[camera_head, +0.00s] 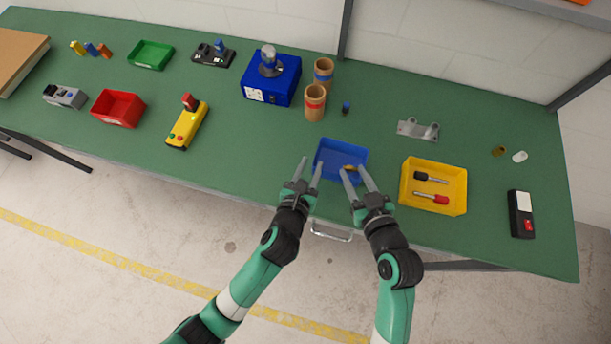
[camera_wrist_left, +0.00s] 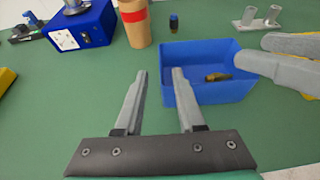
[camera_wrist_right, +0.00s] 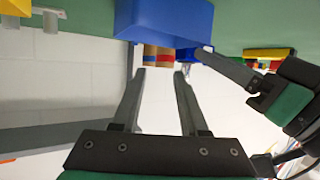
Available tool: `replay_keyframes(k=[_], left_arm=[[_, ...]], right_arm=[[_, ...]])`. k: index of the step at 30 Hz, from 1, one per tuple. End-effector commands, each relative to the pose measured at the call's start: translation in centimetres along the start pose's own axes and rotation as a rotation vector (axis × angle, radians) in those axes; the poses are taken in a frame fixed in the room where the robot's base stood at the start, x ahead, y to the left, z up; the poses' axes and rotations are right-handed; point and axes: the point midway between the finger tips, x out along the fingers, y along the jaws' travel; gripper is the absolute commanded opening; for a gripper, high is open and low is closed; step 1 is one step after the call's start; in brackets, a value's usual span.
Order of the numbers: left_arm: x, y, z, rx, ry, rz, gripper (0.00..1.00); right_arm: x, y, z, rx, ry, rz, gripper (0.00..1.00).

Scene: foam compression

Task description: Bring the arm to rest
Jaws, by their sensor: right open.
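My left gripper (camera_head: 310,172) is open and empty, just left of the blue tray (camera_head: 329,174). In the left wrist view its two fingers (camera_wrist_left: 156,75) stand apart in front of the blue tray (camera_wrist_left: 215,92). My right gripper (camera_head: 354,173) is open and empty over the right front part of the tray. In the right wrist view its fingers (camera_wrist_right: 160,72) stand apart with nothing between them, and the blue tray (camera_wrist_right: 170,20) shows beyond them. A small brown-yellow piece lies in the tray (camera_wrist_left: 217,77), partly hidden by the right gripper in the head view.
A yellow tray (camera_head: 458,207) with two screwdrivers stands to the right. Behind are two brown cylinders (camera_head: 315,103), a small dark-blue piece (camera_head: 346,108), a blue machine (camera_head: 270,88) and a grey bracket (camera_head: 418,130). A yellow control box (camera_head: 187,128) lies left. The table front left is clear.

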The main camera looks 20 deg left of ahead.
Motion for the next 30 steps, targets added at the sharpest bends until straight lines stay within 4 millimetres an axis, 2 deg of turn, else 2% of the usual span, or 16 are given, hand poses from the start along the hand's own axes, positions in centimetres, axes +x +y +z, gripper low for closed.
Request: replay_keyframes(k=[3,9,22,24,26,29,30], left_arm=[[-2.5,0.0,0.0,0.001,0.000,-0.002,0.38],[-4.8,0.0,0.0,0.001,0.000,-0.001,0.38],[-5.0,0.1,0.0,0.000,0.000,0.002,0.38],[-4.8,0.6,0.3,-0.008,-0.004,0.014,0.38],[-4.3,1.4,1.9,-0.027,-0.028,0.032,0.38],[-3.3,3.0,7.2,-0.085,-0.117,0.069,0.38],[-3.2,3.8,10.2,-0.118,-0.169,0.081,0.38]], right_arm=[[0.0,0.0,0.0,0.000,0.000,0.000,0.43],[0.0,0.0,0.0,0.000,0.000,0.000,0.43],[0.0,0.0,0.0,0.000,0.000,0.000,0.43],[0.0,0.3,-0.2,0.001,0.004,0.005,0.43],[0.1,0.9,-1.5,-0.003,0.025,0.015,0.43],[0.0,2.5,-6.1,-0.024,0.104,0.043,0.43],[-0.4,3.4,-8.8,-0.041,0.154,0.062,0.43]])
